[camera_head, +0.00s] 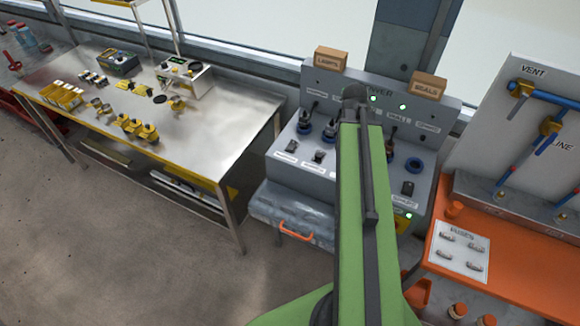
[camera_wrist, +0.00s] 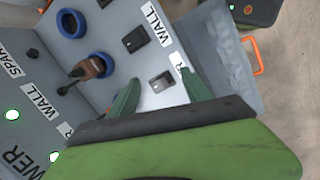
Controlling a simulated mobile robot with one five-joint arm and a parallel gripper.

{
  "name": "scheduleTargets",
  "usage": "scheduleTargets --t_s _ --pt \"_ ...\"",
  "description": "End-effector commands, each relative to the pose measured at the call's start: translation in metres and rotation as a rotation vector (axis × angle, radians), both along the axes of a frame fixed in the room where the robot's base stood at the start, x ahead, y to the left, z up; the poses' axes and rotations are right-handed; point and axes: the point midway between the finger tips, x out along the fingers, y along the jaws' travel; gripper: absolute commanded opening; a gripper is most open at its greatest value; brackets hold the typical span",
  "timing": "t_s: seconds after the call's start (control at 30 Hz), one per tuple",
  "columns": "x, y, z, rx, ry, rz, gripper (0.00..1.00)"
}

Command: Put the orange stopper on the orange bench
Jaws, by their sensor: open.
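The orange bench (camera_head: 510,262) is at the right in the head view. My gripper (camera_wrist: 159,76) is open in the wrist view, with two green fingers spread and nothing held. It is over the grey console (camera_wrist: 215,50), with a black switch (camera_wrist: 162,82) showing between the fingers. A brownish-orange plug (camera_wrist: 94,66) with a dark stem sits at a blue ring to the left of the fingers. In the head view my arm hides part of the console.
A steel table (camera_head: 190,125) with yellow parts stands at the left. A white panel with blue pipes (camera_head: 545,95) rises behind the bench. A white sheet (camera_head: 460,250) lies on the bench. Grey floor is clear at lower left.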

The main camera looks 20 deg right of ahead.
Motion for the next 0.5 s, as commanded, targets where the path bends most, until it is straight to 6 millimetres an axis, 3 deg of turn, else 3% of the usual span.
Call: scheduleTargets --t_s 0.03,0.1,0.23,0.33,0.43,0.5 --pt "0.026 0.053 -0.001 0.021 -0.030 -0.029 0.58" --pt "0.052 0.123 -0.003 0.058 -0.068 -0.107 0.58" --pt "0.073 0.235 -0.005 0.121 -0.100 -0.235 0.58" --pt "0.075 0.290 -0.005 0.154 -0.103 -0.305 0.58" --pt "0.073 0.320 -0.005 0.169 -0.102 -0.343 0.58" --pt "0.073 0.326 -0.005 0.172 -0.102 -0.354 0.58"
